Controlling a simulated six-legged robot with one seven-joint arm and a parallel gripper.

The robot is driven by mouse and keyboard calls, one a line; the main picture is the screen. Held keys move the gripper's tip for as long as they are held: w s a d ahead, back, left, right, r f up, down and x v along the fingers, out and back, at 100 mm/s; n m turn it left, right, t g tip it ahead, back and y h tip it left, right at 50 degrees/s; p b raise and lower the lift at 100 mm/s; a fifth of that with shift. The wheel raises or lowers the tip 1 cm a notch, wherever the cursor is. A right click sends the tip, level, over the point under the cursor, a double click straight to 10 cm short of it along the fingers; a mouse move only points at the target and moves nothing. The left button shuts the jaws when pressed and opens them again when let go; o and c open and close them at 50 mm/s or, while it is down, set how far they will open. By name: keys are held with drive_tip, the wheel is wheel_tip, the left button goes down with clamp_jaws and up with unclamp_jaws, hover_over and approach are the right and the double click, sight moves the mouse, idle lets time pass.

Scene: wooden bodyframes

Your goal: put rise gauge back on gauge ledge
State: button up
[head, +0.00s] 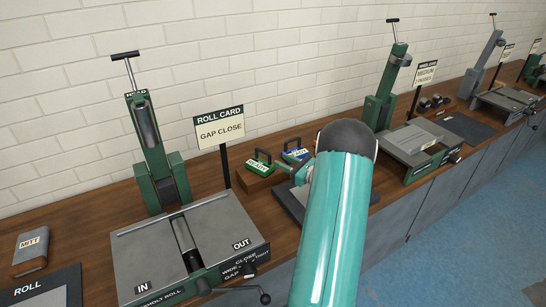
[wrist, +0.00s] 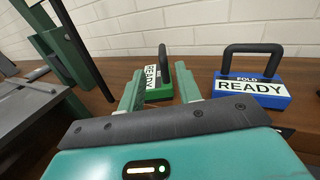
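A green gauge block (head: 258,165) with a dark loop handle and a white label sits on a small wooden block (head: 258,183), which looks like the ledge. In the wrist view the green gauge (wrist: 158,92) shows between and beyond my fingers, its label turned sideways and reading READY; the word RISE is not readable. A blue gauge (wrist: 250,90) labelled FOLD READY stands to its right, and shows in the head view too (head: 296,155). My gripper (wrist: 161,88) is open, with fingers apart on either side of the green gauge in view; whether they reach it is unclear.
A press with a ROLL CARD sign (head: 219,128) stands on the wooden bench to the left, and a grey machine (head: 415,142) to the right. A dark pad (head: 295,205) lies under my arm. A white brick wall is behind. My forearm hides part of the bench.

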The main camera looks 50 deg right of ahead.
drive_tip(key=shift+s+d, duration=0.1)
drive_tip(key=shift+s, duration=1.1)
drive_tip(key=w+a+r+n+g+y, duration=0.1)
drive_tip(key=a+r+n+g+y, duration=0.3)
drive_tip(key=a, duration=0.6)
drive_tip(key=w+a+r+n+g+y, duration=0.15)
drive_tip(key=a+r+n+g, duration=0.35)
drive_tip(key=a, duration=0.6)
drive_tip(key=w+a+r+n+g+y, duration=0.1)
drive_tip(key=w+a+r+n+y, duration=0.15)
drive_tip(key=a+n, duration=0.55)
drive_tip(key=s+a+r+n+g+h, duration=0.1)
drive_tip(key=s+a+r+n+h, duration=0.2)
drive_tip(key=s+a+n, duration=0.5)
drive_tip(key=s+a+r+n+g+h, duration=0.1)
drive_tip(key=s+a+r+n+h, duration=0.2)
drive_tip(key=s+a+n+h, duration=0.3)
drive_tip(key=s+a+n, duration=0.3)
drive_tip(key=s+a, duration=0.2)
drive_tip(key=s, duration=0.1)
drive_tip(key=shift+s+a+r+n, duration=0.15)
drive_tip(key=shift+r+n, duration=0.1)
drive_tip(key=shift+n, duration=0.05)
